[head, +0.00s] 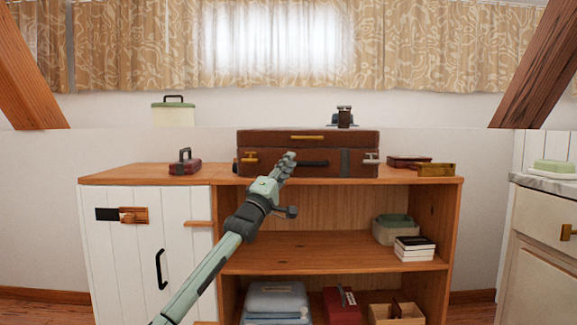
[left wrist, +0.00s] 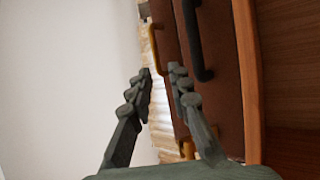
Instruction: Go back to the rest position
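My left gripper (head: 284,164) is raised in front of a brown suitcase (head: 345,142) on the cabinet top. In the left wrist view the two fingers of the gripper (left wrist: 160,70) stand apart with a gap between them and nothing held. The suitcase shows beyond the fingertips in that view (left wrist: 215,100), with its dark handle (left wrist: 190,40). In the head view the gripper and wrist cover part of the suitcase front. I cannot tell whether the fingertips touch it. My right gripper is not in view.
The wooden cabinet (head: 412,181) has open shelves with boxes and books (head: 414,249), and a white door (head: 180,245) at left. A small red case (head: 185,164) stands on top, left of the suitcase. A counter (head: 545,182) is at the far right. Slanted timber braces (head: 535,70) flank the wall.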

